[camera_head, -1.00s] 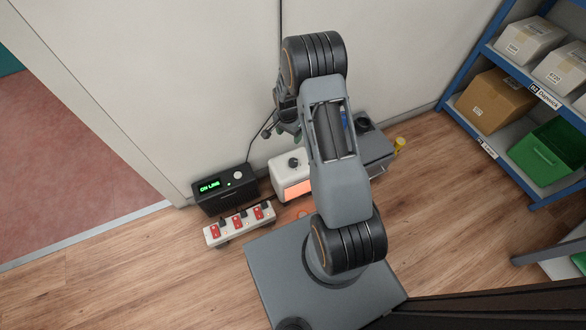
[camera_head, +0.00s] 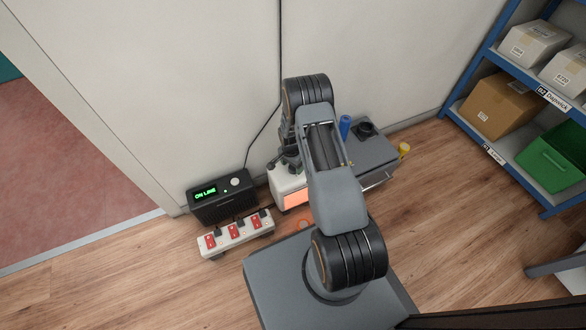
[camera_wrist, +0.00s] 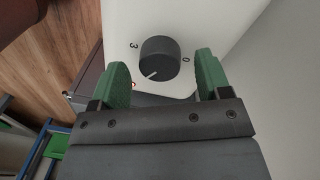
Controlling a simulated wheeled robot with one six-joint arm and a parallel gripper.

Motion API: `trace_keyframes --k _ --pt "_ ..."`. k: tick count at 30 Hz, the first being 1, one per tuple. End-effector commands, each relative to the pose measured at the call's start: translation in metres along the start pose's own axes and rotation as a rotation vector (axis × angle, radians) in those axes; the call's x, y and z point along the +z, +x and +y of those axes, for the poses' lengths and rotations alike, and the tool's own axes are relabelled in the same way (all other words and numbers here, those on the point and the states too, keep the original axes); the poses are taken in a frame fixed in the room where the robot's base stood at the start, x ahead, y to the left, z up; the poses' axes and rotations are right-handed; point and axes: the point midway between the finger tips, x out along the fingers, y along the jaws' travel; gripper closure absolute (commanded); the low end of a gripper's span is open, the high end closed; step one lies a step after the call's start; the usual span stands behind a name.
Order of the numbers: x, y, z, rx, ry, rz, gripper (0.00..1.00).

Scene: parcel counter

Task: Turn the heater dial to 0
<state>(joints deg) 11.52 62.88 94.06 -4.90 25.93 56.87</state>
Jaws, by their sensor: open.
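The heater (camera_head: 288,197) is a white box with a glowing orange front, standing on the floor by the wall. Its round dark dial (camera_wrist: 159,58) shows in the wrist view, on the white top. The dial's white pointer line is toward the lower left of the picture, toward neither the visible 3 nor the visible 0. A small red light (camera_wrist: 134,84) glows near the edge. My gripper (camera_wrist: 161,62) is open, with one green finger to each side of the dial and a gap on both sides. In the head view my arm and gripper hide the dial.
Left of the heater are a black box (camera_head: 222,202) reading "ON LINE" and a power strip (camera_head: 236,235) with red switches. Right of it are a grey box (camera_head: 370,158), a blue cylinder (camera_head: 345,126) and a yellow cup (camera_head: 403,150). A shelf (camera_head: 470,125) stands farther right.

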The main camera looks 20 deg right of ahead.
Motion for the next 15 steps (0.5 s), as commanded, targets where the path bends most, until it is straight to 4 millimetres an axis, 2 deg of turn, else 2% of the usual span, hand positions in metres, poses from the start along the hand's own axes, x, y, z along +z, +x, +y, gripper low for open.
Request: trace_keyframes --k 5,15 --pt "-0.0001 0.0108 -0.0001 0.0 0.0 0.0 0.3" --pt "0.0 0.012 0.0 0.0 0.0 0.0 0.3"
